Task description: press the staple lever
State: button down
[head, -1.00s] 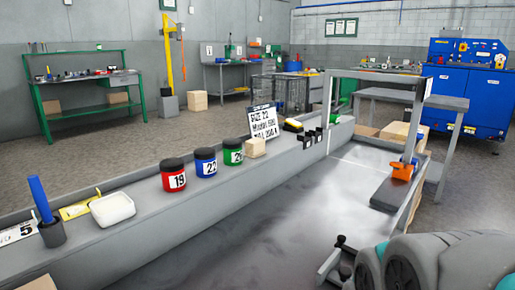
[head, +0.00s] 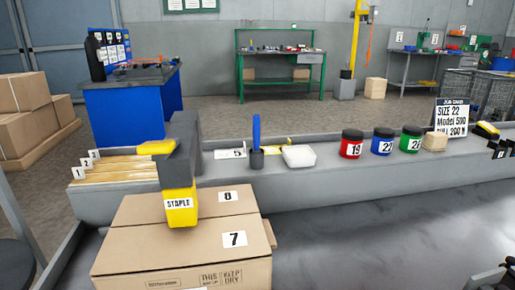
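The stapler (head: 181,205) is a yellow block labelled STAPLE under a dark grey head, in the left part of the head view. My gripper (head: 489,280) shows only in part at the lower right edge, far from the lever. Its finger state is not clear.
A grey ledge (head: 330,178) runs behind the box. It bears a blue-handled tool in a cup (head: 257,150), a white tray (head: 298,156), red (head: 351,145), blue (head: 382,142) and green (head: 411,140) jars, and a size sign (head: 451,117). The grey bench top (head: 370,235) right of the box is clear.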

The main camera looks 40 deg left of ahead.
aim_at(160, 150)
jog(key=k+j, duration=1)
jog(key=k, duration=0.25)
jog(key=j+u, duration=0.1)
jog(key=j, duration=1.4)
jog(key=k, duration=0.05)
